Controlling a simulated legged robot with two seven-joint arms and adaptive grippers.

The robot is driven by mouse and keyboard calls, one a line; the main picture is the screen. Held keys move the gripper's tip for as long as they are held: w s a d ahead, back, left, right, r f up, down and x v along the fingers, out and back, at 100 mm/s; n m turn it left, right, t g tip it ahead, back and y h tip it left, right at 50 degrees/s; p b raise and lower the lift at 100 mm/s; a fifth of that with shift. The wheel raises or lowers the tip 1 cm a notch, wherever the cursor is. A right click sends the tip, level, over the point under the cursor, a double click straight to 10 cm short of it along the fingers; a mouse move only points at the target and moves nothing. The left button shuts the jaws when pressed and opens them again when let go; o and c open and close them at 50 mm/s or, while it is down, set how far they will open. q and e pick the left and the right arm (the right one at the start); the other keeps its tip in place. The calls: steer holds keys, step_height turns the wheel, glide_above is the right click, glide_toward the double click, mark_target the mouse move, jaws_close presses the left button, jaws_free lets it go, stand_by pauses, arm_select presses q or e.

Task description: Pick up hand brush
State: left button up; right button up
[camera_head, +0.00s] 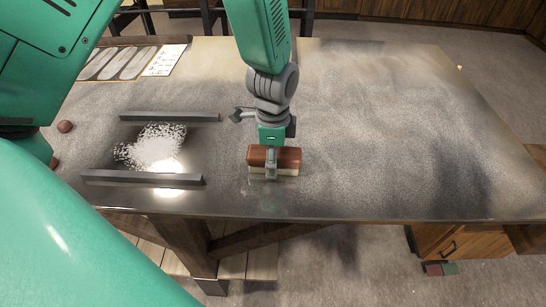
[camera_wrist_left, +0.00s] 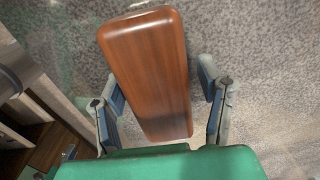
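The hand brush (camera_head: 287,155) has a reddish-brown wooden back and pale bristles. It lies bristles down on the table near the front edge. My left gripper (camera_head: 271,163) is over the brush, with one finger showing on its near side. In the left wrist view, the brush's wooden back (camera_wrist_left: 150,65) lies between the two fingers of my left gripper (camera_wrist_left: 162,82). A gap shows at the right finger, and the left finger is close to or touching the brush's edge. The gripper is open. My right gripper is not in view.
The table (camera_head: 380,130) is clear to the right of the brush. Left of it, a white granular pile (camera_head: 155,146) lies between a far dark bar (camera_head: 170,117) and a near dark bar (camera_head: 140,178).

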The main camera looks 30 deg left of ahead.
arm_select(q)
steer(key=shift+d, duration=0.25)
steer(key=c, duration=0.7)
steer(key=shift+d+r, duration=0.1)
steer(key=shift+d, duration=0.2)
steer(key=shift+c, duration=0.8)
steer(key=shift+w+a+r, duration=0.1)
steer(key=shift+a+r, duration=0.2)
steer(key=shift+r, duration=0.1)
step_height(320, 180, up, 9)
steer(key=shift+f, duration=0.2)
steer(key=shift+d+r, duration=0.2)
steer(key=shift+r, duration=0.1)
steer(key=shift+a, duration=0.1)
steer(key=shift+o, duration=1.1)
steer(key=shift+a, duration=0.35)
steer(key=shift+c, duration=0.2)
